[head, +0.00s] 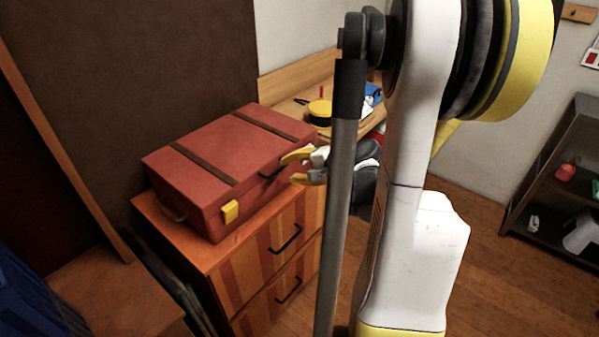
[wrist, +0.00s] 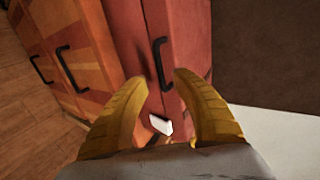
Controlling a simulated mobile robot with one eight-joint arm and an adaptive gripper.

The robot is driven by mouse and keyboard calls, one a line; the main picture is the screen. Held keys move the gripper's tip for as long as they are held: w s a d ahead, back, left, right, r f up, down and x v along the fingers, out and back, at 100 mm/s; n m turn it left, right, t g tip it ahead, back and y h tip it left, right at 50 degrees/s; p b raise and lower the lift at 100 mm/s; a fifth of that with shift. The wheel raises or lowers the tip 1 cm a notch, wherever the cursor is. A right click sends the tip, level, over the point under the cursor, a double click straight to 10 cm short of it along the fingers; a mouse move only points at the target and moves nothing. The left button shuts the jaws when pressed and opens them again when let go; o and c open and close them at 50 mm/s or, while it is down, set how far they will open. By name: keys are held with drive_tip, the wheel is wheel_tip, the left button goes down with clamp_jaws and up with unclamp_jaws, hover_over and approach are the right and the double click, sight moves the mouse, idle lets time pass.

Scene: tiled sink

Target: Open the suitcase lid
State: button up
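The red suitcase (head: 232,160) lies shut on top of a wooden drawer cabinet, with two brown straps across its lid. Its dark handle (head: 272,171) is on the front side, and a yellow tag or latch (head: 230,211) is near its left end. My gripper (head: 291,169) is at the suitcase's front right, with its yellow fingers apart. In the wrist view my gripper (wrist: 160,90) is open, pointing at the suitcase (wrist: 184,40) front, with the dark handle (wrist: 160,62) between and just beyond the fingertips. I cannot tell whether any finger touches the suitcase.
The striped drawer cabinet (head: 225,282) has black drawer handles. Behind it is a wooden desk (head: 300,78) with a yellow and black round item (head: 320,112). A dark shelf (head: 560,165) stands at the far right. Wooden floor is free between them. My arm hides part of the middle.

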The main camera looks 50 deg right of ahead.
sight(279, 170)
drive_tip(key=shift+b+x, duration=1.45)
drive_tip(key=shift+x, duration=1.85)
clamp_jaws()
drive_tip(key=shift+r, duration=0.1)
